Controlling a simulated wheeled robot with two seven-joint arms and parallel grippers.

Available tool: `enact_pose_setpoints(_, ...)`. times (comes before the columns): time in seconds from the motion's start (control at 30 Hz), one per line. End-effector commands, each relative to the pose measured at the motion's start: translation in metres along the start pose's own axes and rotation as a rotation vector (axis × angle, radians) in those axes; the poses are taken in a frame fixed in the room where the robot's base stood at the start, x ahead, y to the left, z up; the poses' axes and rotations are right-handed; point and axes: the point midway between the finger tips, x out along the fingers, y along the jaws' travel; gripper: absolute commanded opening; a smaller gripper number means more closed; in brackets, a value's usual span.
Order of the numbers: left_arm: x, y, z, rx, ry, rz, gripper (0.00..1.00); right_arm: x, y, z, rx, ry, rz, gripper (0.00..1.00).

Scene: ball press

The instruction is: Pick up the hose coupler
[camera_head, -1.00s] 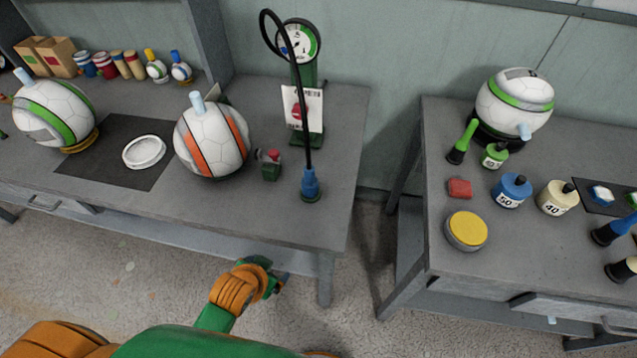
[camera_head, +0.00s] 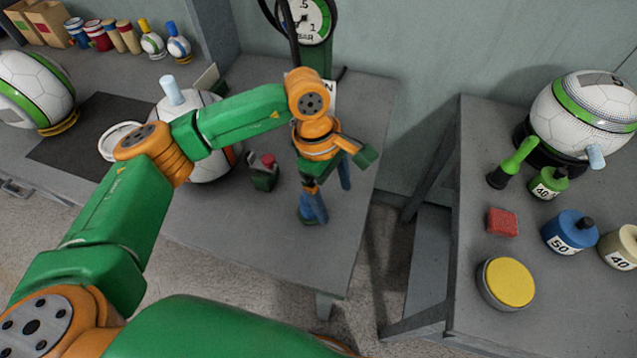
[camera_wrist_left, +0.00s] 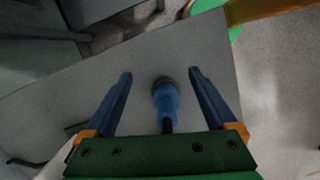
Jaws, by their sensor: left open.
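The hose coupler is a blue fitting on the end of a black hose. It stands on the left table in the head view (camera_head: 306,214), partly hidden by my left gripper (camera_head: 333,203). In the left wrist view the coupler (camera_wrist_left: 166,98) lies between the two blue fingers of my left gripper (camera_wrist_left: 160,74), with visible gaps on both sides. The left gripper is open, above and around the coupler, and holds nothing. My right gripper is not in view.
The gauge pump (camera_head: 306,20) stands behind my left wrist. A small green device with a red top (camera_head: 264,172) and a ball (camera_head: 215,165) stand left of the coupler. The right table (camera_head: 447,300) holds a ball (camera_head: 585,110), pots and a yellow-topped tin (camera_head: 510,282).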

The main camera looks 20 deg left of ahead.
Motion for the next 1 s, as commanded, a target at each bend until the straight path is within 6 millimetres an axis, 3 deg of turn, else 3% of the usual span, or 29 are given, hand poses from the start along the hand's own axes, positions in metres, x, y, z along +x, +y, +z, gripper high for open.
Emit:
enact_pose_setpoints(0.03,-0.007,0.002,-0.025,0.006,0.111,0.001,0.91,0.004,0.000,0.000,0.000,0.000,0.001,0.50)
enact_pose_setpoints(0.07,-0.011,0.002,-0.036,0.006,0.161,-0.003,0.91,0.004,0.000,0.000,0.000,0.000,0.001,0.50)
enact_pose_setpoints(0.17,-0.016,0.001,-0.054,0.005,0.240,-0.015,0.91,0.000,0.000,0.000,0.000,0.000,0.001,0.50)
enact_pose_setpoints(0.4,0.022,-0.002,-0.059,0.005,0.240,-0.022,0.91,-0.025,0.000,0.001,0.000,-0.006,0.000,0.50)
enact_pose_setpoints(0.5,0.042,-0.001,-0.063,0.005,0.238,-0.019,0.91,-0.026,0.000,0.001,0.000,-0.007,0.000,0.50)
enact_pose_setpoints(0.77,0.050,0.000,-0.065,0.006,0.237,-0.014,0.91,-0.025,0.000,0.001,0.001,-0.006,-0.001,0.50)
enact_pose_setpoints(1.0,0.050,0.000,-0.064,0.006,0.236,-0.014,0.28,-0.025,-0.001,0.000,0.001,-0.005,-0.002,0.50)
